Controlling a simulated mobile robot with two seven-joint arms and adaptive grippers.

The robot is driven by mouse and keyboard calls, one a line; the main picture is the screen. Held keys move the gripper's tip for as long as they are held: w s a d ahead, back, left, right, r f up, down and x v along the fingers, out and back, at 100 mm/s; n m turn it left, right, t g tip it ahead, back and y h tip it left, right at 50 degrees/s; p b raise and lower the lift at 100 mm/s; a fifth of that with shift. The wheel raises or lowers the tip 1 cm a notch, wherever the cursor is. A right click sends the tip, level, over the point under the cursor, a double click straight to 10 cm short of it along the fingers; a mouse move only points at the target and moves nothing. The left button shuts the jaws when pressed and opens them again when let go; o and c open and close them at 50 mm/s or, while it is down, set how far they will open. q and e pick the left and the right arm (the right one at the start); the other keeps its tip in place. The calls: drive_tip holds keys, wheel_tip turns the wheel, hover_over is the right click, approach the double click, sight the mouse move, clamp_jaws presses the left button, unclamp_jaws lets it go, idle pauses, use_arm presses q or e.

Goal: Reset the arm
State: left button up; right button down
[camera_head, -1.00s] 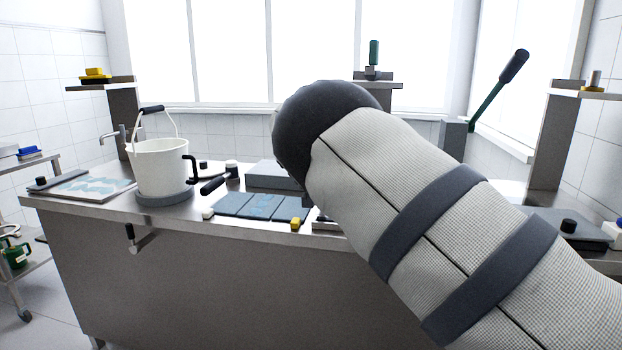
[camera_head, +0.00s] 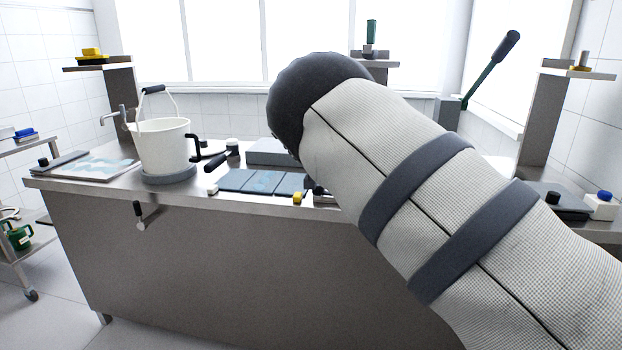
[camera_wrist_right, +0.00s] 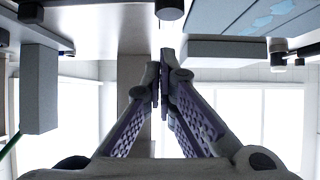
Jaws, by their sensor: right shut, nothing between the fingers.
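My right arm (camera_head: 400,190) reaches across the head view from the lower right, bent at a dark rounded joint in front of the counter. My right gripper (camera_wrist_right: 160,75) shows in the right wrist view with its two purple-grey fingers together and nothing between them. The right gripper is hidden behind the arm in the head view. My left gripper is not in any view.
A metal counter (camera_head: 100,186) holds a white bucket (camera_head: 162,148) on a grey round base, blue panels (camera_head: 262,183) and a grey block (camera_head: 268,152). A dark-handled lever (camera_head: 490,70) stands at the right. A cart with green mugs (camera_head: 18,238) is at far left.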

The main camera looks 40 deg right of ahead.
drive_tip(key=s+a+f, duration=0.3)
drive_tip(key=s+a, duration=0.3)
drive_tip(key=a, duration=0.1)
drive_tip(key=s+a+f+n+g+y+p, duration=0.1)
drive_tip(key=s+a+f+n+g+y, duration=0.15)
drive_tip(key=s+f, duration=1.05)
drive_tip(key=s+a+f+n+g+y, duration=0.2)
drive_tip(key=s+a+f+n+g, duration=0.15)
drive_tip(key=s+f, duration=0.9)
use_arm(q)
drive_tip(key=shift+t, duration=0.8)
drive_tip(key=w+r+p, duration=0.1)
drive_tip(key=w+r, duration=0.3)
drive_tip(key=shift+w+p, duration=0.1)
drive_tip(key=shift+p, duration=0.2)
use_arm(e)
drive_tip(key=s+a+f+n+g+y, duration=0.1)
drive_tip(key=s+a+y, duration=0.1)
drive_tip(key=s+a, duration=0.5)
drive_tip(key=s+a+f+n+g+y, duration=0.2)
drive_tip(key=s+a, duration=0.5)
drive_tip(key=s, duration=1.1)
drive_tip(key=shift+a+n+g, duration=0.3)
drive_tip(key=shift+a, duration=0.1)
drive_tip(key=shift+s, duration=0.1)
